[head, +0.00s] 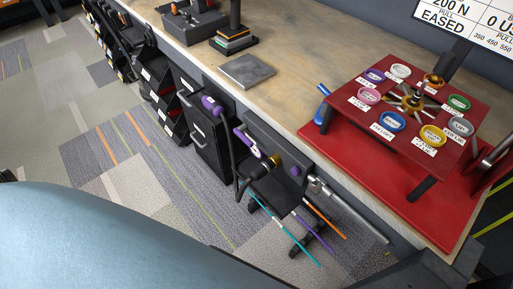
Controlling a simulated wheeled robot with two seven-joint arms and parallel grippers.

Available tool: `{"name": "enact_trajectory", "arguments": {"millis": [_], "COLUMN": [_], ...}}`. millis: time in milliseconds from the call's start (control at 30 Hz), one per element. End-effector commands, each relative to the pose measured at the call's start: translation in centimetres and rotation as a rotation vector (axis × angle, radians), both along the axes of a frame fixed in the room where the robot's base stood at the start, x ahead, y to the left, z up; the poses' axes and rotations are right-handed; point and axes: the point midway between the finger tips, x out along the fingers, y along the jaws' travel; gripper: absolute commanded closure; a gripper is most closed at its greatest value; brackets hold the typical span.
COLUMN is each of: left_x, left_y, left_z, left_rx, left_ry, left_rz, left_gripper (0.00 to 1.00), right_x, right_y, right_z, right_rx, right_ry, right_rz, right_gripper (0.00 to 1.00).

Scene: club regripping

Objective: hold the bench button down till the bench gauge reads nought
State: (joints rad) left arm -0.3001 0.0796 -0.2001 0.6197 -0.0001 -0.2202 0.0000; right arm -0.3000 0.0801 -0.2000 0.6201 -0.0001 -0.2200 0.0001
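No part that I can clearly tell as the bench button shows. A small purple round piece (295,170) sits on a grey box on the bench's front face; I cannot tell whether it is the button. A white board (462,22) at the top right, cut off by the frame, reads "200 N", "PULL", "EASED", and a "0" beside it. I cannot tell whether it is the bench gauge. No needle or dial shows. Neither of my grippers is in view. A large pale blue rounded surface, probably mine, fills the lower left.
On the wooden bench (290,95), a red stand (400,165) holds several coloured rings around a brass hub. A grey plate (246,70) lies left of it. Black bins, clubs with purple grips (212,104) and a silver cylinder (345,208) line the front. Carpet (120,160) is open at left.

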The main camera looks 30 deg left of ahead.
Motion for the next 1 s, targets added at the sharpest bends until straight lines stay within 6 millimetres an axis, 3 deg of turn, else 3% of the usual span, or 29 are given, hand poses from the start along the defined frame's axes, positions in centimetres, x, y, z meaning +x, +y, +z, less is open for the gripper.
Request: {"name": "enact_trajectory", "arguments": {"millis": [100, 400, 1000], "left_x": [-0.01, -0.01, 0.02], "left_y": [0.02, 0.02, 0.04], "left_z": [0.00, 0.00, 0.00], "left_rx": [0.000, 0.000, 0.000], "left_ry": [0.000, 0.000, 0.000], "left_rz": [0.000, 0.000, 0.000], "left_gripper": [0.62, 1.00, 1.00], "right_x": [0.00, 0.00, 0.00], "right_y": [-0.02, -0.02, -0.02], "right_z": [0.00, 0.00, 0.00], "right_rx": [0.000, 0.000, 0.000], "right_ry": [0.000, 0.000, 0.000], "right_rz": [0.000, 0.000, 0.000], "right_gripper": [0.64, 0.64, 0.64]}}
